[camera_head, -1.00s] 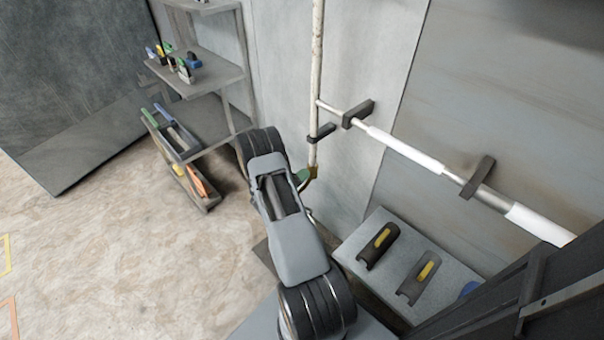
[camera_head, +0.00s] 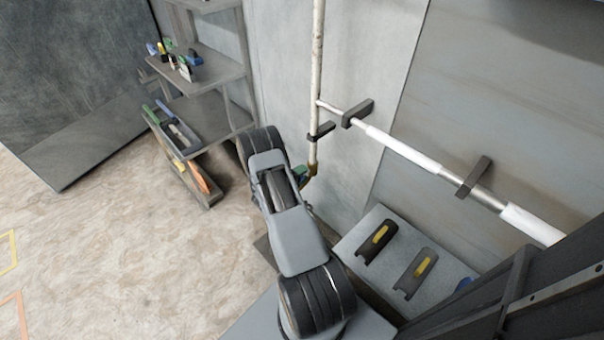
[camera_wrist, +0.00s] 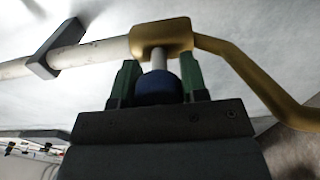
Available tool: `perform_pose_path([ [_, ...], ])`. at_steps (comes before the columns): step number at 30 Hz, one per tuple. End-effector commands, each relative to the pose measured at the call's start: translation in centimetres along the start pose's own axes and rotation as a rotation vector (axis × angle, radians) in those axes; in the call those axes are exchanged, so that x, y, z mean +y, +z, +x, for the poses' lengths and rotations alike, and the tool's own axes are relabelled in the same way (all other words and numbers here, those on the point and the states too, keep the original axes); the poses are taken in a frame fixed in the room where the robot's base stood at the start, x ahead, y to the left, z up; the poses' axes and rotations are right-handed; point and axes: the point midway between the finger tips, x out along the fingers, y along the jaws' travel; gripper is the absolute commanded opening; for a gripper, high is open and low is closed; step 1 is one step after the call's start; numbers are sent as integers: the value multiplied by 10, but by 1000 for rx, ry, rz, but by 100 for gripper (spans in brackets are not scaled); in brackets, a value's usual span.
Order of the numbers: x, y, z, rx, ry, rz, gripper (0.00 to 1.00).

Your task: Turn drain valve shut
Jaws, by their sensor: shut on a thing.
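The drain valve has a brass body (camera_wrist: 160,35) at the end of a pale pipe (camera_wrist: 92,53), with a bent brass outlet running right in the wrist view. A short pale stem joins the body to a round blue knob (camera_wrist: 158,88). My gripper (camera_wrist: 158,76) has its green fingers on either side of the knob and is shut on it. In the head view, the brass fitting (camera_head: 313,168) sits at the foot of the upright pipe (camera_head: 318,80). My arm hides most of the valve there; a bit of green finger (camera_head: 299,172) shows beside it.
A grey shelf unit (camera_head: 215,70) with small tools stands left of the arm. A wall pipe with white sleeves (camera_head: 405,150) runs right on dark brackets. A grey box (camera_head: 352,238) holding dark yellow-marked pieces stands below it.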

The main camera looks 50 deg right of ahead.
Motion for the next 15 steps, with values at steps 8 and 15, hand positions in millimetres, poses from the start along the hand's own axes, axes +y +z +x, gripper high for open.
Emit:
perform_pose_path([
  [8, -2, 1, -2, 1, -4, -12, 16],
  [15, -2, 1, -1, 0, -4, -10, 49],
])
